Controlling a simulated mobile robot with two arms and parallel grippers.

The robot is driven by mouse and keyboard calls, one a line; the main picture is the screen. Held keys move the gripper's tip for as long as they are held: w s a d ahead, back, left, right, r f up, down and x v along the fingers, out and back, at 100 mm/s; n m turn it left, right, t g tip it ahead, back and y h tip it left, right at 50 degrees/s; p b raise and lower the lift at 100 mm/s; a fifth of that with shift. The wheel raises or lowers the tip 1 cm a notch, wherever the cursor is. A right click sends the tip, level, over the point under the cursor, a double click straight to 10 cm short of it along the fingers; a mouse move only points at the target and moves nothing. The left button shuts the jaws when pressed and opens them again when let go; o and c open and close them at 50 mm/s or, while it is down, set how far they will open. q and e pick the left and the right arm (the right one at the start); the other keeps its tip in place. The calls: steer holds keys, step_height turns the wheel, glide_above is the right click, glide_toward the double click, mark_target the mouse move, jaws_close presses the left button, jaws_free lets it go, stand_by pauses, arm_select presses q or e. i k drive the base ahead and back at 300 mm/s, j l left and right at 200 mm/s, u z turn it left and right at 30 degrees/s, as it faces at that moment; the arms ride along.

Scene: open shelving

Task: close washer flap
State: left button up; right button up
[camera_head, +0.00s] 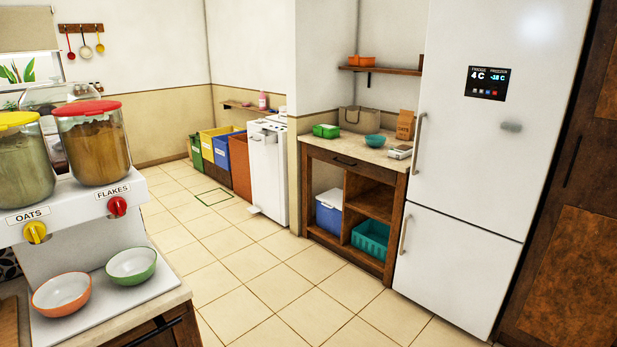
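A narrow white appliance (267,178), which looks like the washer, stands at the back centre, between a row of bins and a wall corner. A small white flap-like piece (253,210) juts out low at its front left, close to the floor. It looks folded out, but it is too small to be sure. A handle or panel detail (263,138) shows near the top of its front. Neither of my grippers is in view.
Tiled floor (232,260) is clear in front of the washer. Coloured bins (214,146) stand left of it. A wooden counter (356,155) and a white fridge (470,130) stand right. A cereal dispenser counter (140,315) fills the near left.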

mark_target(253, 210)
steer(key=i+l+z, duration=0.2)
steer(key=i+z, duration=0.15)
steer(key=i, duration=0.65)
steer(key=i+j+z, duration=0.1)
steer(key=i+z, duration=0.25)
steer(key=i, duration=0.6)
steer(key=i+j+u, duration=0.1)
steer(key=i+u, duration=0.15)
steer(key=i, duration=0.35)
steer(key=i+u, duration=0.25)
steer(key=i, duration=0.35)
steer(key=i+l+u, duration=0.25)
steer(key=i, duration=0.3)
steer(key=i+l+u, duration=0.25)
steer(key=i, duration=0.35)
steer(key=j, duration=0.1)
